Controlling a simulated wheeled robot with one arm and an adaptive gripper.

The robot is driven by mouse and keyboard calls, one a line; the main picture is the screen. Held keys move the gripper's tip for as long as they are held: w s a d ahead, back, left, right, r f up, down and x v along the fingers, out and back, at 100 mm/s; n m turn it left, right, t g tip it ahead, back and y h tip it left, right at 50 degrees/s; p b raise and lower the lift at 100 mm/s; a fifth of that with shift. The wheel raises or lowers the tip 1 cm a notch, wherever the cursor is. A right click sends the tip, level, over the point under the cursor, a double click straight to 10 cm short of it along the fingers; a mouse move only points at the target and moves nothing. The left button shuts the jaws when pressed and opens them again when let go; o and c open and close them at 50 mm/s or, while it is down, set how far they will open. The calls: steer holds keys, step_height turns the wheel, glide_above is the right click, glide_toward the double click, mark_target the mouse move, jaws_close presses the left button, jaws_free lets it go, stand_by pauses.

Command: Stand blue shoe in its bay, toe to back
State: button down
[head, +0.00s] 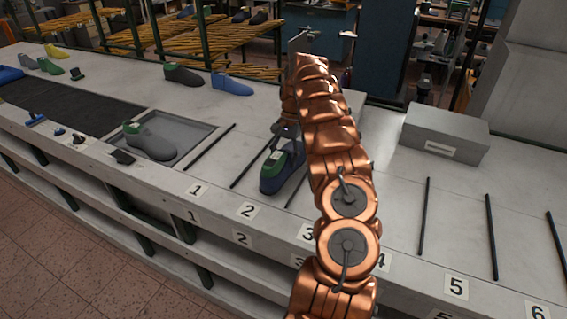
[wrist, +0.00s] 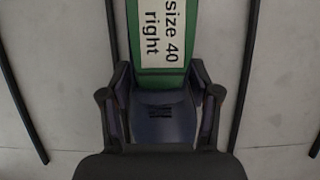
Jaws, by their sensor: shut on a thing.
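The dark blue shoe (head: 283,172) with a green top is between two black rods, in the bay marked 2. Its green-topped heel end faces the bench front; the toe end is toward the back, mostly hidden by my gripper and arm. My gripper (head: 287,132) is shut on it from above. In the wrist view, the gripper (wrist: 160,112) has a finger on each side of the blue shoe (wrist: 160,125), and a label on its green top (wrist: 190,75) reads "size 40 right". I cannot tell whether its sole touches the bench.
A grey shoe (head: 153,145) lies in a shallow tray (head: 195,133) at left. A dark shoe (head: 184,75) and a bright blue one (head: 232,85) stand at the back. A grey box (head: 444,132) is at right. The bays at right look empty.

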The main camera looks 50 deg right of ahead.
mark_target(285, 150)
steer(key=shift+f+p, duration=0.65)
steer(key=shift+f, duration=0.65)
steer(key=shift+f, duration=0.15)
steer(key=shift+c, duration=1.2)
jaws_free()
steer(key=p+v, duration=0.1)
steer(key=v, duration=0.4)
steer(key=shift+w+r, duration=0.1)
steer(key=shift+r, duration=0.25)
steer(key=shift+w+d+r, duration=0.1)
steer(key=shift+d+r, duration=0.2)
steer(key=shift+r, duration=0.2)
steer(key=shift+d+r+p, duration=0.1)
steer(key=shift+r+p, duration=0.1)
steer(key=shift+p, duration=0.15)
steer(key=shift+r, duration=0.25)
